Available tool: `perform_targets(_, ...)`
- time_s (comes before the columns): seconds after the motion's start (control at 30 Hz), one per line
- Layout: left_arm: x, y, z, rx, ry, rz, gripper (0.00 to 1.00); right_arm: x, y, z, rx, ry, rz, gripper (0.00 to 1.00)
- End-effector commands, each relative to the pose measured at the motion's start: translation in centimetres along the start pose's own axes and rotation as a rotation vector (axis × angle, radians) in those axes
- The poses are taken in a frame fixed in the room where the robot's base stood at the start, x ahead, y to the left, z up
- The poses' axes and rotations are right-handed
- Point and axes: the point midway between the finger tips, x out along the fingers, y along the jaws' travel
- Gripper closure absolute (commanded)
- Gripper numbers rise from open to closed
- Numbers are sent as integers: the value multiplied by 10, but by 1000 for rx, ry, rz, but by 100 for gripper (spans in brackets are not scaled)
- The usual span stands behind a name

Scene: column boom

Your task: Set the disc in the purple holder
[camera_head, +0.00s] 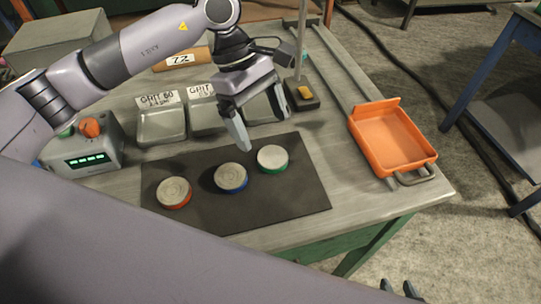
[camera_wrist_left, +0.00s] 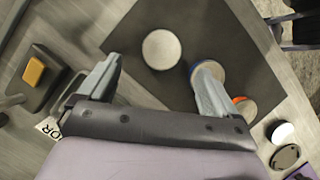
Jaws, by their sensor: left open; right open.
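Three pale-topped discs stand apart on a dark mat (camera_head: 300,205): an orange-rimmed disc (camera_head: 174,193), a blue-rimmed disc (camera_head: 231,178) and a green-rimmed disc (camera_head: 272,159). My left gripper (camera_head: 262,122) is open and empty above the mat's back edge, just behind the green-rimmed disc. In the left wrist view a pale disc (camera_wrist_left: 162,48) shows beyond the open fingers. One finger partly covers the blue-rimmed disc, and the orange-rimmed disc (camera_wrist_left: 244,106) lies beside it. My right gripper (camera_head: 402,290) shows only its dark tips at the bottom edge.
An orange tray (camera_head: 392,140) sits at the table's right side. Grey bins (camera_head: 161,126), a control box (camera_head: 85,152) and a stand with a yellow block (camera_head: 304,92) line the back. My arm covers the front left. The mat's right part is free.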

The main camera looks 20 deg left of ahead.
Motion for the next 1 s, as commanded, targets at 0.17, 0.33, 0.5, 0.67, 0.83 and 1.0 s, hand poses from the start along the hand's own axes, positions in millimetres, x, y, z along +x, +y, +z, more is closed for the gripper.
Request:
perform_targets(0.17, 21, -2, -1, 0, -1, -4, 8, -4, 0, -6, 0, 0, 1, 57)
perform_targets(0.33, 48, -4, -4, 1, -1, -4, 8, -8, 0, -11, -1, 1, 1, 57)
perform_targets(0.5, 60, -3, -5, 1, 0, -1, 8, -8, 1, -11, -1, 1, 1, 57)
perform_targets(0.67, 60, -3, -5, 1, 1, 0, 8, -8, 1, -11, -2, 0, 1, 57)
perform_targets(0.83, 60, -3, -5, 1, 1, 0, 50, -8, 1, -11, -2, 0, 1, 57)
perform_targets(1.0, 59, -2, -4, 2, 0, 2, 90, -8, 1, -11, -2, 0, 1, 57)
